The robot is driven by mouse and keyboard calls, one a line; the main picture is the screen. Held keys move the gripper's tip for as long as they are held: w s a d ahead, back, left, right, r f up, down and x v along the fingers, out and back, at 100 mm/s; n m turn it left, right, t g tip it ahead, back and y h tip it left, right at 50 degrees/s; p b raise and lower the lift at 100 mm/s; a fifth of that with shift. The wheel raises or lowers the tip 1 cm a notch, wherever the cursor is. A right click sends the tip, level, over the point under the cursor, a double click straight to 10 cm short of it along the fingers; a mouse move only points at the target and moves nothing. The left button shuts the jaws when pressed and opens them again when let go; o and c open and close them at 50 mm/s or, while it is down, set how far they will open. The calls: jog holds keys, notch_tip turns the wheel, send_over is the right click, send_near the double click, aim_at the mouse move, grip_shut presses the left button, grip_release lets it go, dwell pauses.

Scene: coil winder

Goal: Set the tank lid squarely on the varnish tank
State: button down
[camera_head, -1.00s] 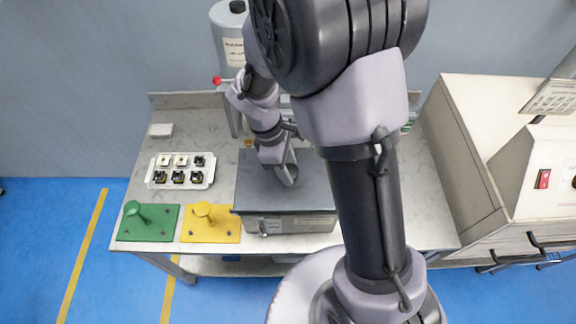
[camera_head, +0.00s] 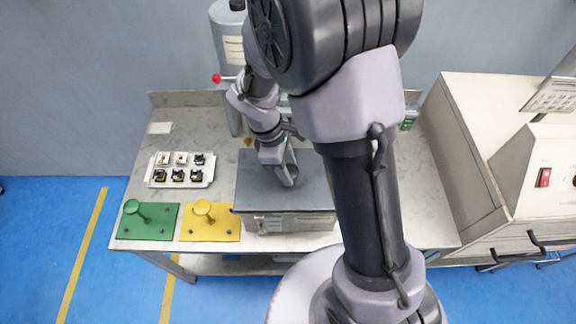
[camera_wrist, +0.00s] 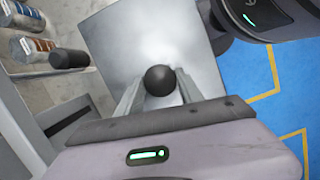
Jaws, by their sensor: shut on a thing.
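The tank lid (camera_head: 258,190) is a flat grey plate. In the head view it covers the top of the varnish tank (camera_head: 290,223), a metal box on the bench. My gripper (camera_head: 289,172) is over the lid's middle. In the wrist view my gripper (camera_wrist: 155,100) is shut on the round black knob (camera_wrist: 159,79) of the lid (camera_wrist: 125,42). In the wrist view the lid appears tilted in the picture. I cannot tell whether it rests fully on the rim; the far side is hidden by my arm.
A green plate (camera_head: 160,229) and a yellow plate (camera_head: 224,231) with knobs lie left of the tank. A white tray (camera_head: 207,174) of small parts is behind them. A grey cylinder (camera_head: 226,42) stands at the back. A cream cabinet (camera_head: 462,130) is at the right.

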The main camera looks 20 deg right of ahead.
jog(key=shift+f, duration=0.45)
jog(key=c, duration=0.7)
grip_release()
jog(key=p+v, duration=0.5)
jog(key=v, duration=1.2)
jog(key=shift+a+r+p, duration=0.15)
jog(key=shift+r+p, duration=0.1)
jog(key=shift+p, duration=0.15)
jog(key=s+m+t+y+b, duration=0.1)
jog(key=s+m+t+b, duration=0.1)
jog(key=s+m+b, duration=0.2)
jog(key=s+m+t+y+b, duration=0.2)
jog(key=s+m+b, duration=0.2)
jog(key=s+m, duration=0.2)
jog(key=s+f+m+t+y+b, duration=0.1)
jog(key=s+m+t+b, duration=0.2)
jog(key=s+m+b, duration=0.2)
jog(key=shift+d+m+y, duration=0.3)
jog(key=shift+m, duration=0.6)
